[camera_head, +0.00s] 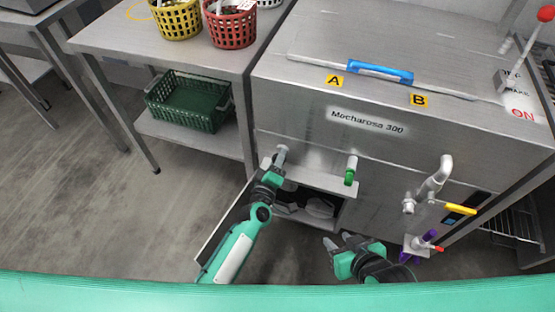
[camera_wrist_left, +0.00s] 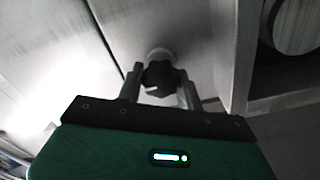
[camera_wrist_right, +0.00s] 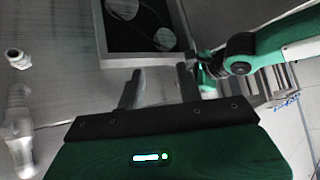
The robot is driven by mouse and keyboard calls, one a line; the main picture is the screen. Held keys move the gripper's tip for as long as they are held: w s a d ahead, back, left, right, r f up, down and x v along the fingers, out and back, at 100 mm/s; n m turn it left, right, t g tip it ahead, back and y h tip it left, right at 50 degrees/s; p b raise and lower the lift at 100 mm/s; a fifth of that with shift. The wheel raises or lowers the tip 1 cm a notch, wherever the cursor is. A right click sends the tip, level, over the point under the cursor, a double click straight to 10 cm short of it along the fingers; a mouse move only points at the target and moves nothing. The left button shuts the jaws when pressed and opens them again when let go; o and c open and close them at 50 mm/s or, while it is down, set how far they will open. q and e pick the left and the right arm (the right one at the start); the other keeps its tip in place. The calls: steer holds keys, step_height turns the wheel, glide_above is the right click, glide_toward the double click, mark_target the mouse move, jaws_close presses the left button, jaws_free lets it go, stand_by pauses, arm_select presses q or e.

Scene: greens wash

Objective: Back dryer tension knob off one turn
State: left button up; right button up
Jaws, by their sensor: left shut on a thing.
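The tension knob (camera_wrist_left: 160,78) is a dark lobed knob on a pale round boss, in the middle of the left wrist view. My left gripper (camera_wrist_left: 160,88) has one finger on each side of it and is shut on it. In the head view my left gripper (camera_head: 274,172) is at the front of the steel machine (camera_head: 300,125), and hides most of the knob. My right gripper (camera_head: 338,244) is open and empty, low in front of the machine. Its two fingers (camera_wrist_right: 158,86) stand apart in the right wrist view.
A green-tipped valve (camera_head: 350,172), a bent pipe (camera_head: 438,176) and a yellow lever (camera_head: 459,209) stick out at right. A green crate (camera_head: 190,110) sits on the left shelf.

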steer(key=shift+a, duration=0.1)
arm_select(q)
steer(key=o, duration=1)
steer(key=p+v, duration=0.1)
steer(key=v, duration=1.3)
arm_select(e)
steer(key=d, duration=0.1)
steer(key=s+d+g, duration=0.1)
steer(key=h, duration=0.1)
steer(key=shift+s+d+r+g, duration=0.25)
steer(key=shift+d+g, duration=0.15)
